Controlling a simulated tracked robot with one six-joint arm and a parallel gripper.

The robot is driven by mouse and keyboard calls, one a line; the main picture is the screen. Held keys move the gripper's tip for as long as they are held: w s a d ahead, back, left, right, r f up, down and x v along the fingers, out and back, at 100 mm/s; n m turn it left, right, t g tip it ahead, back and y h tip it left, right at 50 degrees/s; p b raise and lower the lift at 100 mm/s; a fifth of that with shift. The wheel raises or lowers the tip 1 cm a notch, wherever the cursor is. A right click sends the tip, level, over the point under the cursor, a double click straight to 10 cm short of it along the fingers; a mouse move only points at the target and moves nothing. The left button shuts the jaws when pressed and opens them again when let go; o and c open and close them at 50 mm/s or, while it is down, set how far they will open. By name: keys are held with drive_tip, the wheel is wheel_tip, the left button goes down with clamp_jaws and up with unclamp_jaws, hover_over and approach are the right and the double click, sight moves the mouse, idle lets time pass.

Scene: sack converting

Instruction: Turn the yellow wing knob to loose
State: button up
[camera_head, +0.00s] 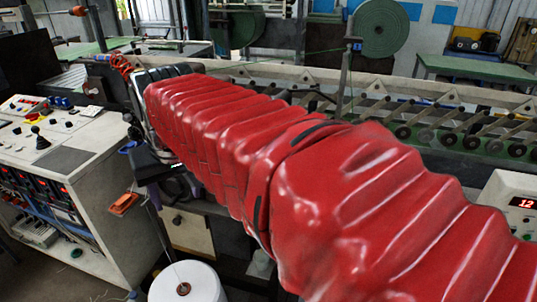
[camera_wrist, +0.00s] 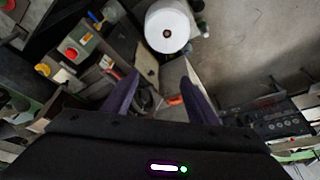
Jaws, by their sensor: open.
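In the wrist view a small yellow part (camera_wrist: 43,70), which may be the wing knob, sits at the left beside a red round button. It is too small to read its wing shape or its setting. Another small yellow piece (camera_wrist: 97,24) shows at the top left next to a blue part; I cannot tell what it is. My gripper (camera_wrist: 160,76) is open and empty, its two dark purple fingers spread apart. Both yellow parts lie to the left of the fingers in that view, apart from them. In the head view my red-sleeved arm hides much of the middle, and I cannot make out the knob.
A white spool (camera_head: 187,285) stands low; it also shows in the wrist view (camera_wrist: 168,26). A control console (camera_head: 60,150) with a joystick is at left. A roller conveyor (camera_head: 440,130) runs behind my arm. Bare floor (camera_wrist: 245,40) shows at upper right in the wrist view.

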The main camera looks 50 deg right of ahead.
drive_tip(key=w+d+r+m+g, duration=0.1)
drive_tip(key=w+d+m, duration=0.25)
drive_tip(key=d, duration=0.75)
drive_tip(key=w+d+r+m+g, duration=0.2)
drive_tip(key=w+d, duration=0.3)
drive_tip(key=d, duration=0.5)
drive_tip(key=s+d+f+m, duration=0.2)
drive_tip(key=d, duration=0.8)
drive_tip(key=s+d+f+m+g+y, duration=0.1)
drive_tip(key=d+f+m, duration=0.1)
drive_tip(key=d, duration=0.8)
drive_tip(key=shift+s+d+f, duration=0.15)
drive_tip(key=shift+s+f, duration=0.25)
drive_tip(key=shift+f, duration=0.1)
wheel_tip(320, 180, down, 14)
drive_tip(key=shift+r, duration=0.1)
